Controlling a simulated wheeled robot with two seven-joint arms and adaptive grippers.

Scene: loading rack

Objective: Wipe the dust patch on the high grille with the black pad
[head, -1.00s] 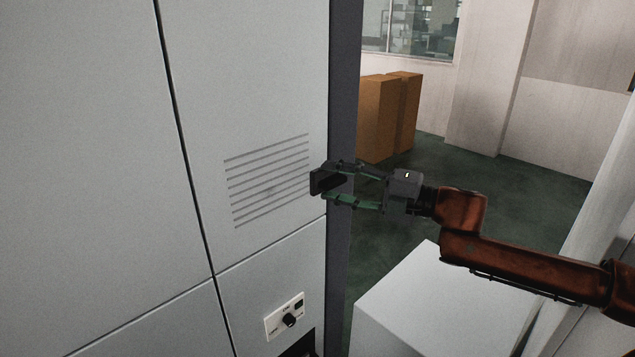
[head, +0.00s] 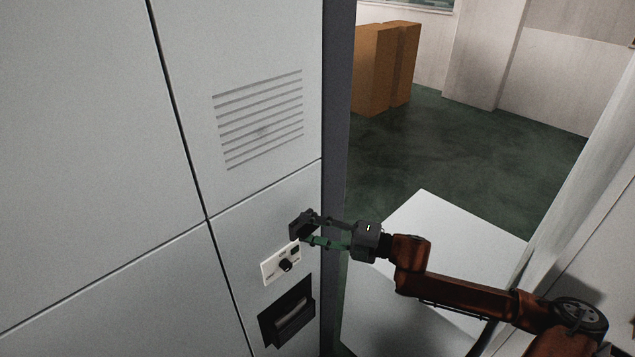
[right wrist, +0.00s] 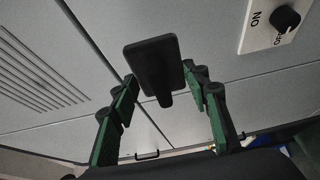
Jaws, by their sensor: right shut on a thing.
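The grille (head: 258,112) is a set of slots in the upper pale panel, with a faint dark dust patch (head: 263,131) near its middle. The grille's slots also show at the left of the right wrist view (right wrist: 38,80). My right gripper (head: 311,229) is shut on the black pad (head: 298,224), below and right of the grille, near the switch plate. In the right wrist view the pad (right wrist: 153,60) is a flat dark block with a stubby handle between the green-sided fingers; it appears apart from the grille. My left gripper is not in view.
A white switch plate with a black knob (head: 285,265) is just below the pad. A dark recessed slot (head: 288,313) lies under it. A white box (head: 445,235) stands behind my right arm. Brown cartons (head: 383,68) stand farther back on open green floor.

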